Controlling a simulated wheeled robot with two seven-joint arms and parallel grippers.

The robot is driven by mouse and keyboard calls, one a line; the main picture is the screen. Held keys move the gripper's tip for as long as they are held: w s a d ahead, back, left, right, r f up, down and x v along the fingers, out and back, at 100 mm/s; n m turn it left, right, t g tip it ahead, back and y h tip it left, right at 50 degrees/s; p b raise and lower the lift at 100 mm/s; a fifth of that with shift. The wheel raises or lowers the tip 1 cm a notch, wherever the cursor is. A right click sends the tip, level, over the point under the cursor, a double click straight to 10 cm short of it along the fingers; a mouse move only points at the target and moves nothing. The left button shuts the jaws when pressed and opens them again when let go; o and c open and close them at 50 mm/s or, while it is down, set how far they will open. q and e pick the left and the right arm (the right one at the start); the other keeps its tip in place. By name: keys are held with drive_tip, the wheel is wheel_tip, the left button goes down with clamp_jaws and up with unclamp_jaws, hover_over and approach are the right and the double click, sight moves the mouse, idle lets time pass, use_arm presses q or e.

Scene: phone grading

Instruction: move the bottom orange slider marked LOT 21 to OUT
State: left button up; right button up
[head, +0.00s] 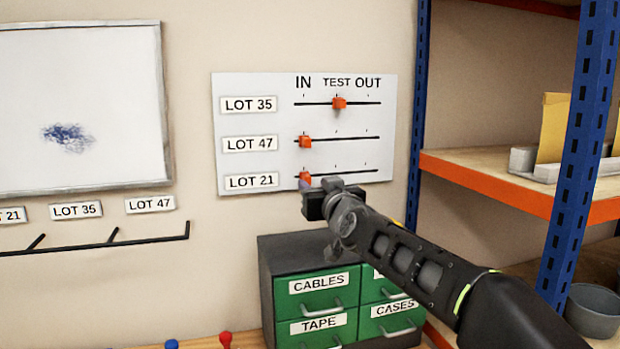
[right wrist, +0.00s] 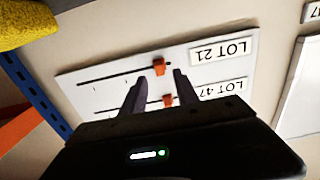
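A white board (head: 232,125) on the wall carries three slider tracks under the words IN, TEST and OUT. The bottom orange slider, LOT 21 (head: 304,177), is at the IN end of its track. My right gripper (head: 306,186) is at this slider and partly covers it in the head view. In the right wrist view, which is upside down, the LOT 21 slider (right wrist: 159,67) sits between the tips of my open right gripper (right wrist: 160,75), with a gap on each side. My left gripper is not in view.
The LOT 47 slider (head: 305,142) is just above, at IN. The LOT 35 slider (head: 339,103) is at TEST. A drawer cabinet (head: 290,252) stands below the board. A blue shelf post (head: 418,120) rises right of the board. A whiteboard (head: 110,178) hangs at left.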

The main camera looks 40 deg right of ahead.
sight(308, 180)
drive_tip(key=p+x, duration=0.1)
drive_tip(key=x, duration=0.3)
drive_tip(key=shift+w+d, duration=0.1)
drive_tip(key=shift+w, duration=0.1)
drive_tip(key=shift+c, duration=0.5)
clamp_jaws()
idle(0.8)
